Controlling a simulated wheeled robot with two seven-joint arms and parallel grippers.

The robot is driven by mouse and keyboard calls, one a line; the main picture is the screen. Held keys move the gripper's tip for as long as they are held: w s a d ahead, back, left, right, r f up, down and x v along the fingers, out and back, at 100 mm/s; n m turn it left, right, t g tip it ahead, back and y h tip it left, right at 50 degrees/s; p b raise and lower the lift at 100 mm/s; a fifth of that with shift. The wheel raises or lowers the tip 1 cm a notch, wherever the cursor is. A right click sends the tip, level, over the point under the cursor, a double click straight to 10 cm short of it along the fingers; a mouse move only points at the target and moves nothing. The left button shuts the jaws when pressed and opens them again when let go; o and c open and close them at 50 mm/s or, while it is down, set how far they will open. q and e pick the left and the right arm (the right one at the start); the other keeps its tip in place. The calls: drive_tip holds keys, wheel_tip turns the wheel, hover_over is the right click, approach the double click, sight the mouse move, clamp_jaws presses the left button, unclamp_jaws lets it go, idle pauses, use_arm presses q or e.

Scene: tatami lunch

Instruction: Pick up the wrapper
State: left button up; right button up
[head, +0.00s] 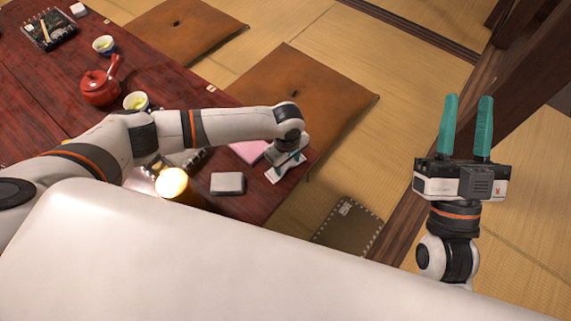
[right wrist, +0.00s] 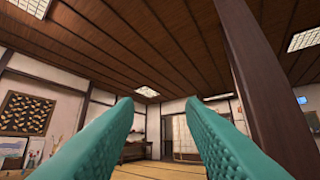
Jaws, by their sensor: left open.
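I cannot pick out the wrapper for certain. A flat pink thing (head: 246,151) lies near the table's right corner in the head view, partly hidden by my left arm; I cannot tell whether it is the wrapper. My left gripper (head: 277,172) is open and points down at the table corner, just right of the pink thing. Its fingers are mostly hidden by its own body, and I cannot see anything between them. My right gripper (head: 467,98) is open and empty, raised to the right of the table. Its two teal fingers stand apart in the right wrist view (right wrist: 165,110).
Brown cushions (head: 300,90) lie beyond. A wooden post (head: 500,110) stands behind my right gripper.

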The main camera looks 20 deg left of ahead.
use_arm(q)
drive_tip(key=shift+c, duration=0.2)
drive_tip(key=c, duration=1)
drive_tip(key=shift+r, duration=0.15)
